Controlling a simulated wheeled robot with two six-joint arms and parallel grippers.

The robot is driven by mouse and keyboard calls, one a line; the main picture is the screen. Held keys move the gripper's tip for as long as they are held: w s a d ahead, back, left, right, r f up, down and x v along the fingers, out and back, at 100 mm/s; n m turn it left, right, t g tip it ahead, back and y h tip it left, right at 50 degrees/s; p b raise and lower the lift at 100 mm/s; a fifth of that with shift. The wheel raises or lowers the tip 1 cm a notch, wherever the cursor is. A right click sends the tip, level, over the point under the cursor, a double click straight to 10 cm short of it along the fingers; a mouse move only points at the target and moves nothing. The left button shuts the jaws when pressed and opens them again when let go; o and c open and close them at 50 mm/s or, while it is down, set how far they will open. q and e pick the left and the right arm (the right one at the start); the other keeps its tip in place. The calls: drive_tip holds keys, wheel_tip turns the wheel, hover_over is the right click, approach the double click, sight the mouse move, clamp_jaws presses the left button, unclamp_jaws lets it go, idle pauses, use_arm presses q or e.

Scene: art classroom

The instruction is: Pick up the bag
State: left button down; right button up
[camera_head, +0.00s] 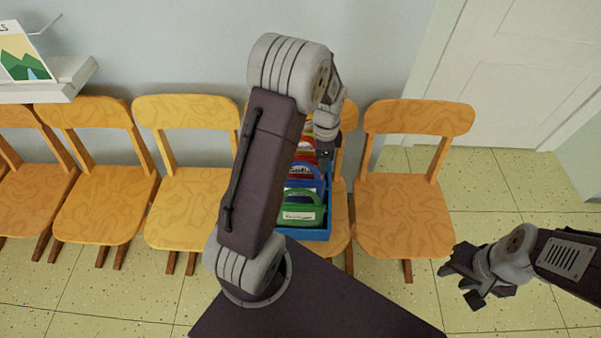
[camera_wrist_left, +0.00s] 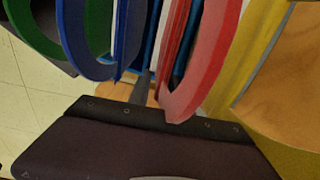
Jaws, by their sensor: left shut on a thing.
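Several coloured bags with rounded handles stand in a row in a blue crate (camera_head: 309,234) on a chair. In the head view I see a green bag (camera_head: 300,205) in front, a blue bag (camera_head: 303,173) behind it, then red and yellow ones partly hidden by my arm. My left gripper (camera_head: 325,151) is at the back of the row, its fingertips largely hidden. In the left wrist view it is shut at the handle of the red bag (camera_wrist_left: 200,70), between the blue bag (camera_wrist_left: 88,40) and yellow bag (camera_wrist_left: 236,75). My right gripper (camera_head: 468,281) is open and empty, over the floor.
Wooden chairs stand in a row along the wall, with one (camera_head: 405,210) right of the crate and one (camera_head: 192,205) left. A white door (camera_head: 520,70) is at the back right. The tiled floor (camera_head: 500,195) is clear at right.

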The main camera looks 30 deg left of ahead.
use_arm(q)
wheel_tip(320, 180, up, 10)
drive_tip(key=p, duration=0.3)
drive_tip(key=shift+p, duration=0.4)
idle(0.9)
